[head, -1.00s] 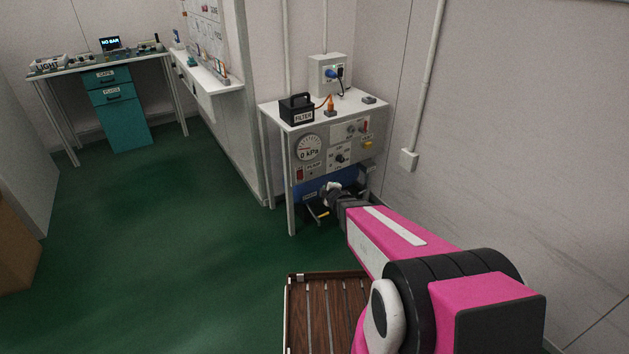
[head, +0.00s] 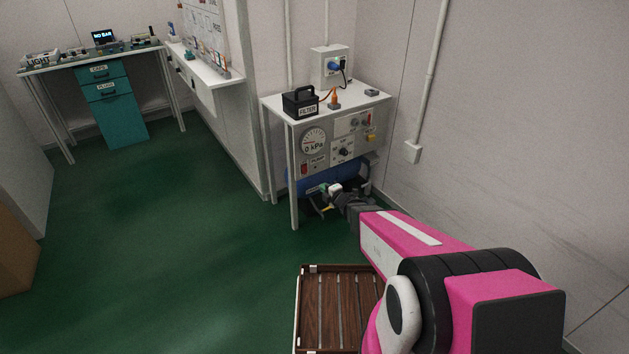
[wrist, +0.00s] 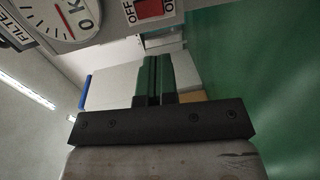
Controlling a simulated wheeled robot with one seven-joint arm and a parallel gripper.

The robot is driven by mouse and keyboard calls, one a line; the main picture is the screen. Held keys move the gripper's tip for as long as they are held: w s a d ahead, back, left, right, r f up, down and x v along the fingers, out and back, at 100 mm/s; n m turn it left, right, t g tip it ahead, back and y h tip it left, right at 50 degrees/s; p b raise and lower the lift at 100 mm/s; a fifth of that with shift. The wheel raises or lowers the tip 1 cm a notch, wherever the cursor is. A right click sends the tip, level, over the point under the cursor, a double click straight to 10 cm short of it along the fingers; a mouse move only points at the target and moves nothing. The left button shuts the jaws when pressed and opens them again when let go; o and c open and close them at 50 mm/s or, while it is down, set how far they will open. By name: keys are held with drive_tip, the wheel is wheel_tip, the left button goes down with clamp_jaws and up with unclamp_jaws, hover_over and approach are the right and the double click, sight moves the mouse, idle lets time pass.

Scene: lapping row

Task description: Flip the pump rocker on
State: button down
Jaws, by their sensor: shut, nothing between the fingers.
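The pump rocker is a small red switch (head: 304,169) at the lower left of the grey panel (head: 372,150), beside the PUMP label. In the wrist view the red rocker (wrist: 152,9) is at the top edge, partly cut off, between the words OFF and ON. I cannot tell which way it is tipped. My gripper (head: 323,189) is below and to the right of the rocker in the head view, apart from it. Its green-faced fingers (wrist: 153,75) are together and empty in the wrist view, pointing toward the area below the rocker.
A round gauge (head: 314,141) reading 0 kPa sits above the rocker. Knobs and a yellow button (head: 371,138) are to its right. A black FILTER box (head: 300,102) stands on top. A blue tank (head: 350,178) is under the panel. The green floor (head: 180,240) at left is clear.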

sight(305, 173)
drive_tip(key=x, duration=1.3)
drive_tip(key=shift+w+a, duration=0.25)
drive_tip(key=shift+w, duration=0.05)
drive_tip(key=shift+w+a+f, duration=0.15)
drive_tip(key=shift+w+a, duration=0.05)
drive_tip(key=shift+w, duration=0.1)
drive_tip(key=shift+s, duration=0.1)
drive_tip(key=shift+s+d, duration=0.1)
drive_tip(key=shift+s+d, duration=0.15)
drive_tip(key=shift+s, duration=0.05)
drive_tip(key=f+v, duration=0.3)
drive_tip(key=v, duration=1)
drive_tip(key=shift+s+d, duration=0.15)
drive_tip(key=shift+f, duration=0.1)
